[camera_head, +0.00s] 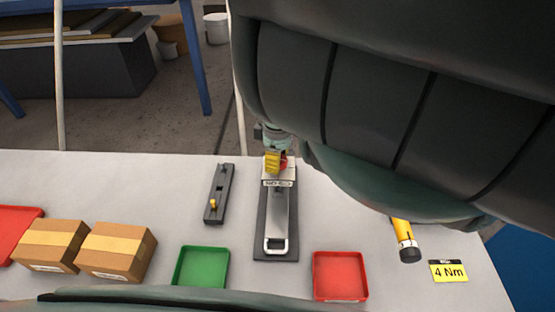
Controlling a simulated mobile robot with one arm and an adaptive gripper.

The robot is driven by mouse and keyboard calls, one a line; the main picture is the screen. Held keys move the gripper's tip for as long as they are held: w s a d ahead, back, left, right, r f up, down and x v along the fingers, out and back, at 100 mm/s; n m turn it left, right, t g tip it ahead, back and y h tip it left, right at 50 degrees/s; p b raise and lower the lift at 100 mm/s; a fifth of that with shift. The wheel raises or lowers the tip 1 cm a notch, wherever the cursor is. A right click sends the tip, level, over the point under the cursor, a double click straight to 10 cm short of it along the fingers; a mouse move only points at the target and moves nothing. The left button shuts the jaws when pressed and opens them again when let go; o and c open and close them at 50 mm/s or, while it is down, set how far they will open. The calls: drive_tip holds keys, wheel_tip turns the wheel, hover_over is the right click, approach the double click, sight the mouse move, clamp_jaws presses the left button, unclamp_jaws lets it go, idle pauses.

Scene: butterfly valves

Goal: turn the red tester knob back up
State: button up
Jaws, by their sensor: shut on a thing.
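The tester (278,215) stands on the white table, a dark base with a long pale metal bar and a looped end toward me. A small label (278,183) sits near its far end. The red knob (284,162) shows only as a small red patch at that far end, beside a yellow block-like part (271,163). My gripper (277,157) is at the knob, shut on it. Its fingers are small and mostly hidden, so the knob's angle cannot be told. My large dark arm covers the upper right of the view.
A dark fixture with a yellow peg (219,194) stands left of the tester. A green tray (201,267) and a red tray (340,276) lie in front. Two cartons (117,250) are at left. A yellow-black tool (405,240) and a 4 Nm card (448,271) are at right.

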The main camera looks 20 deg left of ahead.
drive_tip(key=shift+n, duration=1.5)
drive_tip(key=o, duration=1.2)
wheel_tip(320, 180, up, 5)
drive_tip(key=shift+w+f, duration=0.1)
drive_tip(key=shift+f, duration=0.05)
drive_tip(key=shift+s+d+r+n, duration=0.1)
drive_tip(key=shift+s+r+n, duration=0.2)
drive_tip(key=shift+r, duration=0.4)
drive_tip(key=shift+w+r, duration=0.15)
drive_tip(key=shift+r, duration=0.45)
drive_tip(key=shift+r, duration=0.1)
